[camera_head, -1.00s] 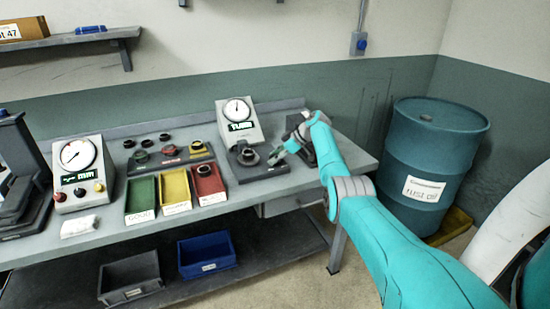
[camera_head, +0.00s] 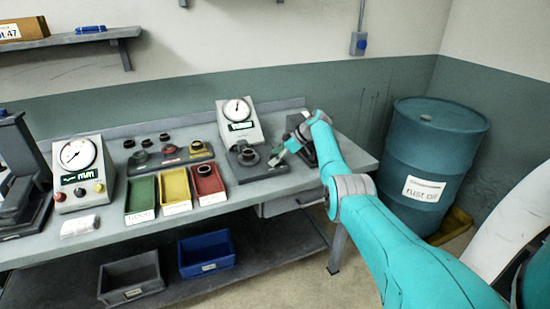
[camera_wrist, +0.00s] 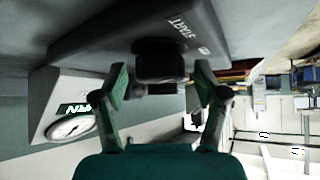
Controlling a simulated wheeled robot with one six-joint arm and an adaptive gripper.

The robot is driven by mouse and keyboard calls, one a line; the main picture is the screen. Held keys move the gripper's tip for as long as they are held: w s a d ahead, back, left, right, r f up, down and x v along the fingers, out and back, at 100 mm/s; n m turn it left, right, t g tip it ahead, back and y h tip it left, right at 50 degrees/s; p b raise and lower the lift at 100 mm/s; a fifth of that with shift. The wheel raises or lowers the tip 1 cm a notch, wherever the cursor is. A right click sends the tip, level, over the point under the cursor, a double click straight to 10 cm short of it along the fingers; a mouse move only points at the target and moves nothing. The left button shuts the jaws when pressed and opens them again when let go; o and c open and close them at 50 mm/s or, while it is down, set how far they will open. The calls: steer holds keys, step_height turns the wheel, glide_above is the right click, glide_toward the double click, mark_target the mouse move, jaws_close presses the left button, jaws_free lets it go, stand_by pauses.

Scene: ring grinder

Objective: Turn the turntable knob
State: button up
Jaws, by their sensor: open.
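The turntable (camera_head: 248,158) is a dark round part on a flat grey base (camera_head: 262,172) on the bench. My gripper (camera_head: 276,157) is at the right side of the turntable. In the wrist view my gripper (camera_wrist: 162,84) is open, with one green-padded finger on each side of the knob. Gaps show between fingers and knob, so I see no contact. The knob is not clear in the head view.
A dial gauge (camera_head: 238,124) stands just behind the turntable. Red, yellow and green bins (camera_head: 174,190) are to its left. Another dial gauge (camera_head: 80,172) is at the bench's left. A blue drum (camera_head: 432,150) stands right of the bench. The bench front near the turntable is bare.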

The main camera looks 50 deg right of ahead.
steer(key=v, duration=1.1)
steer(key=shift+s+r, duration=0.2)
steer(key=shift+r, duration=0.05)
steer(key=shift+d, duration=0.1)
